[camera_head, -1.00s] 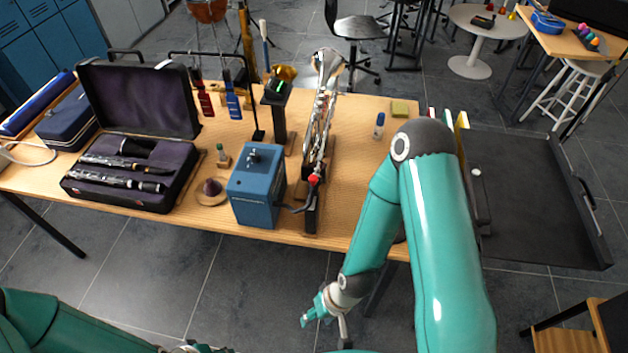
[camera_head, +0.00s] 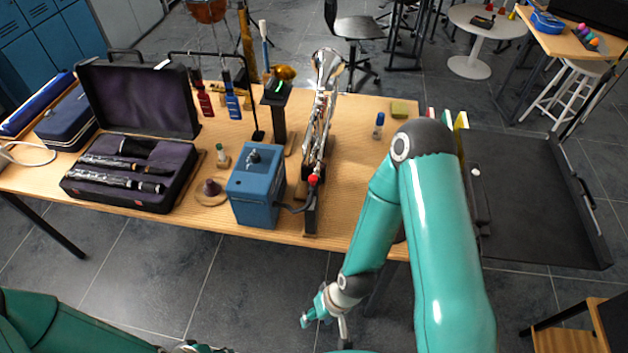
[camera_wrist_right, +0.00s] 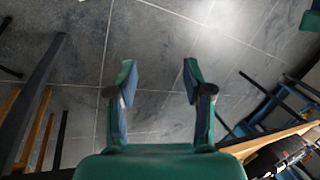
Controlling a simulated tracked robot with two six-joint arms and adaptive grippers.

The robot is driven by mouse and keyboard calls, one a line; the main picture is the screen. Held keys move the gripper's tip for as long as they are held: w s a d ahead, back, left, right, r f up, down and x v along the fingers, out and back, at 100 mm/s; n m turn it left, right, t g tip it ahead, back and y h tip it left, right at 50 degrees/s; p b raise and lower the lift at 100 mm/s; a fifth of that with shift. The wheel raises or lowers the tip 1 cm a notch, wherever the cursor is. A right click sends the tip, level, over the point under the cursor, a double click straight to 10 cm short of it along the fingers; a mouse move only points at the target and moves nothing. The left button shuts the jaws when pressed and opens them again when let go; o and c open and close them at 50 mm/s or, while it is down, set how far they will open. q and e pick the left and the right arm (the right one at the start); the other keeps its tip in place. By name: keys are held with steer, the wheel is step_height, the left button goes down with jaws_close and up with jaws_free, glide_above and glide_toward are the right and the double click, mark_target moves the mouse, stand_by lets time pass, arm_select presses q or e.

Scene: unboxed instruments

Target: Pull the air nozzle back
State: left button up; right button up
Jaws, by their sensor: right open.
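The air nozzle (camera_head: 313,180) is a small red-tipped piece at the near, lower end of a silver saxophone (camera_head: 319,120). A dark hose links it to a blue box (camera_head: 256,187) on the wooden table. I cannot tell how deep the nozzle sits in the instrument. My right gripper (camera_head: 325,322) hangs in front of the table's near edge, below and apart from the nozzle. In the right wrist view its two fingers (camera_wrist_right: 158,82) are spread and empty over the floor. My left arm enters at the lower left; its gripper is mostly cut off by the bottom edge.
An open case (camera_head: 130,195) with clarinet parts lies on the left of the table. A small blue bottle (camera_head: 379,126) stands to the right. A black tray (camera_head: 525,200) adjoins the table's right end.

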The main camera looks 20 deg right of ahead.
steer(key=shift+c, duration=0.7)
steer(key=m+t+y+b, duration=0.6)
steer(key=m+t+b, duration=0.95)
steer(key=m, duration=1.15)
glide_toward(313, 177)
steer(key=shift+g, duration=0.55)
steer(key=x, duration=1)
steer(key=shift+d+r+b, duration=0.1)
steer(key=shift+r+b, duration=0.15)
steer(key=shift+b, duration=0.1)
